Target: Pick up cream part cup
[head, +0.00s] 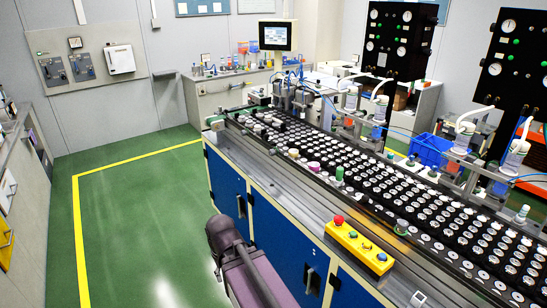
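A small cream piece (293,153) sits on the near metal edge of the long machine, beside the black parts on its top. It looks like the cream part cup, but it is too small here to make out its shape. A small pinkish-white piece (313,167) and a green piece (339,174) stand along the same edge to its right. My gripper does not show in this view.
The long machine (290,205) carries rows of black parts with pale centres. A yellow control box (360,249) with a red button sits on its front edge. A blue crate (430,149) is behind. The green floor (135,215) is clear at left.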

